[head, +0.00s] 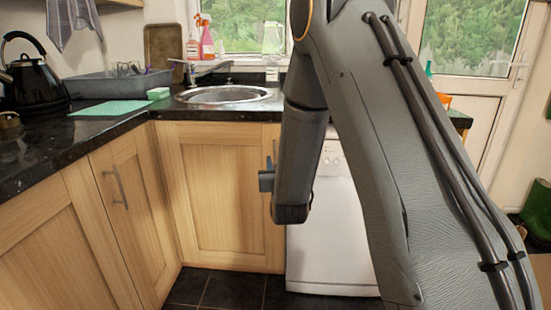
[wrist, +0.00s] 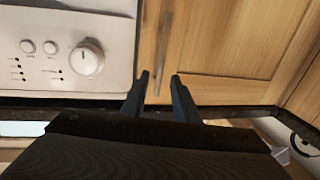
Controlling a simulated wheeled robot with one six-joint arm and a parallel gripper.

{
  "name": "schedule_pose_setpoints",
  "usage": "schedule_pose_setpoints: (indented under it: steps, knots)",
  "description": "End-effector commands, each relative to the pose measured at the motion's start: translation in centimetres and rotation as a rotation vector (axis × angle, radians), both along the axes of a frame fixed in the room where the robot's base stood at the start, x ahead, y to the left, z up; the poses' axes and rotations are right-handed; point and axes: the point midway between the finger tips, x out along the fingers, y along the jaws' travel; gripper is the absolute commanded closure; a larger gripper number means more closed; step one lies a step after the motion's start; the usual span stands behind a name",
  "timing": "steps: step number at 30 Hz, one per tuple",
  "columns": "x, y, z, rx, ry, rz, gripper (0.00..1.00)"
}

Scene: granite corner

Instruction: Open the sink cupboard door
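The sink cupboard door (head: 222,195) is light wood with a recessed panel, below the round sink (head: 224,95). It looks shut; my arm hides its right edge in the head view. In the wrist view, where the scene appears upside down, the door (wrist: 235,45) fills the upper right, with an upright metal bar handle (wrist: 164,45) along its left side. My gripper (wrist: 160,76) is open, and the handle's lower end appears between its two fingers. I cannot tell whether the fingers reach around the bar. In the head view a grey finger (head: 266,181) shows before the door.
A white appliance (head: 330,225) with a control knob (wrist: 87,57) stands beside the door. Another handled cupboard (head: 132,205) meets it at the left corner. Above are a dark worktop (head: 110,125), a black kettle (head: 35,78) and a dish rack (head: 115,83). The dark tiled floor (head: 235,290) is clear.

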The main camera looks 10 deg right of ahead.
Motion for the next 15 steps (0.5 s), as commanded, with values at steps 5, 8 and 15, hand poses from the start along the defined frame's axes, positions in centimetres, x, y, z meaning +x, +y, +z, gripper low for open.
schedule_pose_setpoints:
  steps: [5, 8, 15]
  knots:
    - [2.7, -0.4, -0.1, 0.000, 0.000, -0.001, 0.73]
    - [3.6, -0.5, -0.1, 0.000, 0.000, 0.000, 0.73]
    - [4.4, -0.5, 0.0, -0.001, 0.001, 0.000, 0.73]
